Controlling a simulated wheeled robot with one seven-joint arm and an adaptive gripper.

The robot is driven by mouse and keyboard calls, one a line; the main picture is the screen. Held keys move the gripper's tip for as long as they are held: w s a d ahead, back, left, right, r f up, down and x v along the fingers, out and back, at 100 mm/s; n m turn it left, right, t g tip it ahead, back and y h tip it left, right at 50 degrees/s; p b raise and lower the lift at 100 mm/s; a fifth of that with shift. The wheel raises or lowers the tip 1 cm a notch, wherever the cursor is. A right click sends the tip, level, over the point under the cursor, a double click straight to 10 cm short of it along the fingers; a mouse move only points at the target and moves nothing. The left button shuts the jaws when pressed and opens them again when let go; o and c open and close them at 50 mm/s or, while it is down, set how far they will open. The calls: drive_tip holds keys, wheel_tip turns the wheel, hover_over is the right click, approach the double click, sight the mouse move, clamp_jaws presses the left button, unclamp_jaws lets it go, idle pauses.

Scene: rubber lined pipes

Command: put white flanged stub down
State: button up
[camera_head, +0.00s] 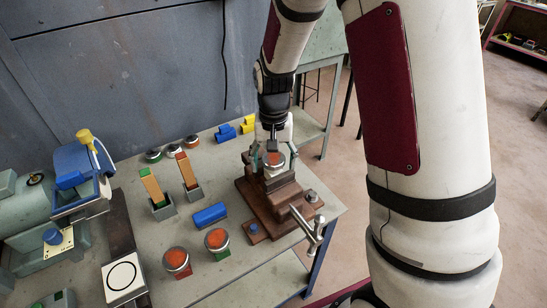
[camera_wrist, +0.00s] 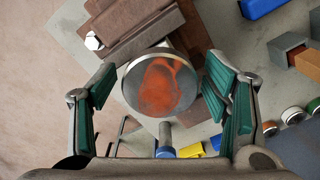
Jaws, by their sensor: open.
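The white flanged stub (camera_head: 274,160) stands upright at the brown vise (camera_head: 254,206), its round flanged end with orange lining facing up. I cannot tell whether the vise jaws touch it. In the wrist view the stub's round orange face (camera_wrist: 160,86) lies between my two green-padded fingers. My gripper (camera_head: 275,151) points down over the stub, with one finger on each side. The fingers are open, with a visible gap to the rim on both sides in the wrist view. The stub's lower part is mostly hidden.
The vise's metal handle (camera_head: 307,228) sticks out at the front right. Left of the vise lie a blue block (camera_head: 209,214), two orange-faced stubs (camera_head: 217,240) and upright orange strips in grey holders (camera_head: 187,172). Yellow (camera_head: 248,124) and blue (camera_head: 225,133) blocks lie behind. A white plate with a black ring (camera_head: 123,276) lies front left.

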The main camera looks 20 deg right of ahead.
sight(273, 158)
wheel_tip(273, 158, up, 12)
drive_tip(key=f+b, duration=0.1)
drive_tip(key=s+r+n+t, duration=0.2)
drive_tip(key=s+r, duration=0.4)
drive_tip(key=s, duration=0.4)
drive_tip(key=s+r+n+t, duration=0.2)
drive_tip(key=s+r, duration=0.4)
drive_tip(key=s, duration=0.3)
drive_tip(key=shift+s+r+n+t, duration=0.2)
drive_tip(key=shift+s+n+t, duration=0.15)
drive_tip(key=shift+t, duration=0.45)
